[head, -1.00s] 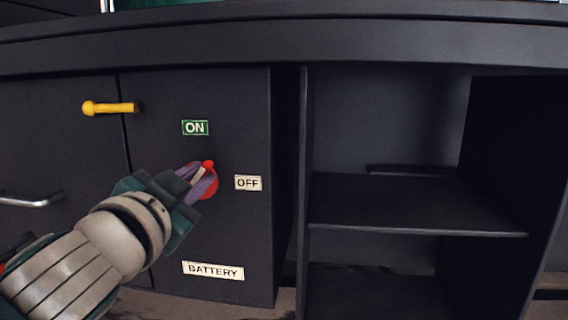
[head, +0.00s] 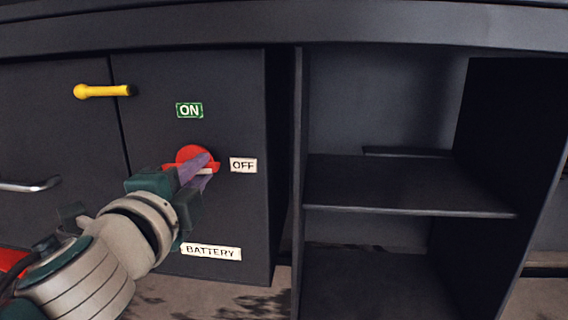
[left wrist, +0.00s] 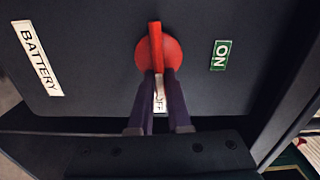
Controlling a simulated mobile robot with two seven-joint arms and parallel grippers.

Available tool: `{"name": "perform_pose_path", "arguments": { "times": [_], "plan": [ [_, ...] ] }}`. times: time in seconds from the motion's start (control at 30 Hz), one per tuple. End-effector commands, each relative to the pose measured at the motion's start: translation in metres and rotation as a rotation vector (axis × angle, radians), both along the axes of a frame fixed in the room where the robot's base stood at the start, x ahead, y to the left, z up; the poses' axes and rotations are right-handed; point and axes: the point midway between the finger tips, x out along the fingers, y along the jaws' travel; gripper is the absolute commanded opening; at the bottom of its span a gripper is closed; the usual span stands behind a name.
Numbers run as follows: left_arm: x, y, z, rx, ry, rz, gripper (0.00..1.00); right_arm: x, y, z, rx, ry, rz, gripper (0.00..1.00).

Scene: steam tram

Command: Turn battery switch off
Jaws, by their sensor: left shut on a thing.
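The battery switch is a red round disc (head: 190,153) with a red bar handle, on the dark cabinet door. The handle now lies roughly level and points right, toward the white OFF label (head: 243,165). The green ON label (head: 189,110) is above the switch and the BATTERY label (head: 211,252) below. My left gripper (head: 203,168) has its purple fingers on both sides of the handle and is shut on it. The left wrist view shows the red handle (left wrist: 155,45) running down between the fingers (left wrist: 161,78), over the partly hidden OFF label (left wrist: 160,96). My right gripper is not in view.
A yellow handle (head: 103,91) and a metal pull (head: 30,186) are on the door to the left. An open shelf unit (head: 410,186) stands to the right, empty. A dark ledge (head: 300,28) runs above the cabinet.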

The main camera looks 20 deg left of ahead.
Motion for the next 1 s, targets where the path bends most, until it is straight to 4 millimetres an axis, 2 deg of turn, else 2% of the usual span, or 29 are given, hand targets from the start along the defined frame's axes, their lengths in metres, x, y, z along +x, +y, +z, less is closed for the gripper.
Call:
{"name": "perform_pose_path", "arguments": {
  "times": [0.3,0.77,0.8,1.0],
  "plan": [
    [0.0000,0.0001,-0.0022,0.085,0.022,0.000,0.00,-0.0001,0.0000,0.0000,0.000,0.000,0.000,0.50],
    [-0.0001,0.0002,-0.0024,0.096,0.024,0.001,0.00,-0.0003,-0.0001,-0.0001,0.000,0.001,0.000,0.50],
    [-0.0002,0.0003,-0.0024,0.096,0.024,0.001,0.21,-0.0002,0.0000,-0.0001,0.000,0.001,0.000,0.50],
    [0.0000,0.0002,-0.0023,0.094,0.024,0.000,0.43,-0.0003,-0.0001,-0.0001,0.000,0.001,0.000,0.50]
  ]
}}
